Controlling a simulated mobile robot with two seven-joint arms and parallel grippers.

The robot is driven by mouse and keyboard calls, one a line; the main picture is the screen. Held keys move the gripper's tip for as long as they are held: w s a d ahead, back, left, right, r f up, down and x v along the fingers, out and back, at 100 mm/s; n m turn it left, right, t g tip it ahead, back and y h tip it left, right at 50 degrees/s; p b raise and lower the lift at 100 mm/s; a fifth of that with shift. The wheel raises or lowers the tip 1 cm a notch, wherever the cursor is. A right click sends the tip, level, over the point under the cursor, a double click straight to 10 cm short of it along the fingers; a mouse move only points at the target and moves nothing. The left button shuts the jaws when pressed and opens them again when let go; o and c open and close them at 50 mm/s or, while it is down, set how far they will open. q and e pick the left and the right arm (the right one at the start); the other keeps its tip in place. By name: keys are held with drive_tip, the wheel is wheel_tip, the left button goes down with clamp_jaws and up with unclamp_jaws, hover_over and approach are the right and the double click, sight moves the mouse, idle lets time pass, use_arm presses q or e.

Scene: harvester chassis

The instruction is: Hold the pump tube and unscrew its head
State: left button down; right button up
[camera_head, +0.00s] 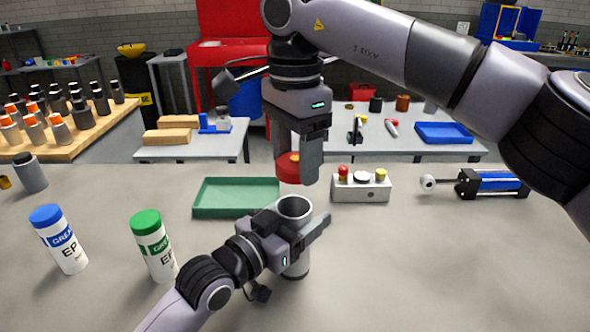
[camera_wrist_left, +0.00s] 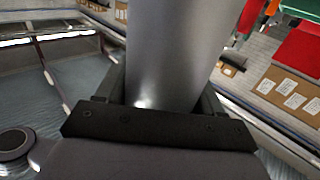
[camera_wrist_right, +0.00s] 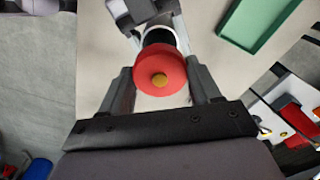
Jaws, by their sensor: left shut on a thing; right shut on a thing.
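The pump tube (camera_head: 295,208) is a grey cylinder standing upright on the table, its open top facing up. My left gripper (camera_head: 305,232) is shut around its upper part; the grey tube also fills the middle of the left wrist view (camera_wrist_left: 175,55). The pump head (camera_head: 288,168) is a red round cap with a yellow centre. My right gripper (camera_head: 298,170) is shut on it and holds it above the tube, with a gap between them. In the right wrist view the red head (camera_wrist_right: 160,75) sits between the fingers, with the tube's dark opening (camera_wrist_right: 160,37) behind it.
A green tray (camera_head: 237,197) lies behind and left of the tube. A button box (camera_head: 361,187) and a blue cylinder (camera_head: 495,183) stand to the right. Blue-capped (camera_head: 59,240) and green-capped (camera_head: 153,246) grease tubes stand left. The front right table is clear.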

use_arm(q)
drive_tip(key=shift+c, duration=0.3)
unclamp_jaws()
drive_tip(key=v, duration=1.2)
